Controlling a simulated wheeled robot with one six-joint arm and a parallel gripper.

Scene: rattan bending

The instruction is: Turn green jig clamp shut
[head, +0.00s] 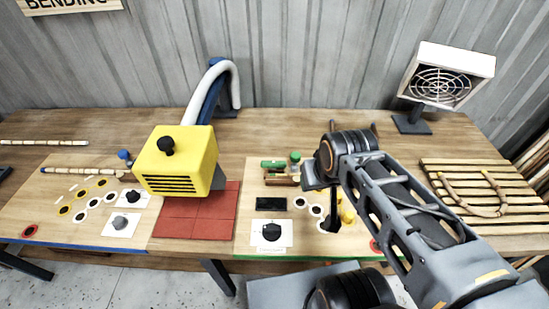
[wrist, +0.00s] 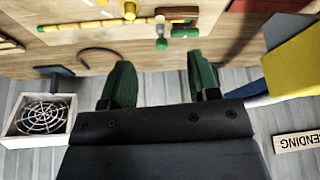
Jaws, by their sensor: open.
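The green jig clamp stands at the bench's middle. In the head view its green-topped knob (head: 295,157) is upright just right of a green block (head: 272,164), with a brown piece in front. The knob lies beyond the fingertips, not touched. In the head view my wrist hides most of the gripper, right of the clamp.
A yellow box machine (head: 178,160) with a black knob stands left of the clamp, by a red mat (head: 205,212). A slatted rack (head: 485,190) with a bent piece lies right. A fan (head: 443,80) stands behind. A black dial (head: 271,232) is in front.

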